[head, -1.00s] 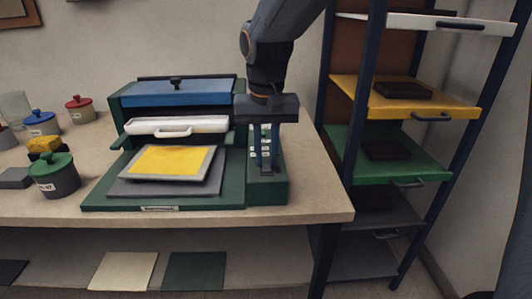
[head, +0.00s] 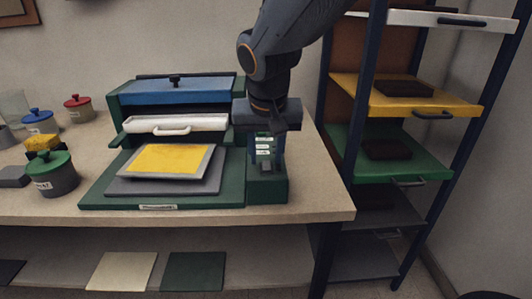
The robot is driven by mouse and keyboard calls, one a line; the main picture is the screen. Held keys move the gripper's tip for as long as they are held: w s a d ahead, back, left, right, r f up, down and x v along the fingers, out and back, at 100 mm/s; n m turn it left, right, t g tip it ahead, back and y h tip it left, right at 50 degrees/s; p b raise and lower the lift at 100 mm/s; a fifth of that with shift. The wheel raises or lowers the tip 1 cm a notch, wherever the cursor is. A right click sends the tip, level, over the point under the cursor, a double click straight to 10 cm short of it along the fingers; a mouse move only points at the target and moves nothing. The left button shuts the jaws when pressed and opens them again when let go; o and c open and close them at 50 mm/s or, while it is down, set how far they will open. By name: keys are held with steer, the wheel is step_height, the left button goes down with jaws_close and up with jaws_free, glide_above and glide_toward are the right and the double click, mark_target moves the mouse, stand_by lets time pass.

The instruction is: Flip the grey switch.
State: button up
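A green switch box (head: 268,190) stands at the right side of the press on the table. Small white labels (head: 263,151) show in a column on its face. A small grey piece (head: 265,167), which looks like the grey switch, shows below the labels; its position is too small to tell. My gripper (head: 267,146) points down over the upper part of the box and hides much of it. Its fingers blend with the dark box, so their opening and any contact are unclear.
The green press has a blue lid (head: 176,92), a white roller (head: 176,125) and a yellow panel in a grey frame (head: 164,159). Lidded pots (head: 54,174) stand at left. A rack with coloured shelves (head: 405,98) stands right of the table.

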steer(key=shift+r, duration=0.1)
steer(key=v, duration=0.7)
steer(key=shift+r, duration=0.3)
steer(key=shift+s, duration=0.15)
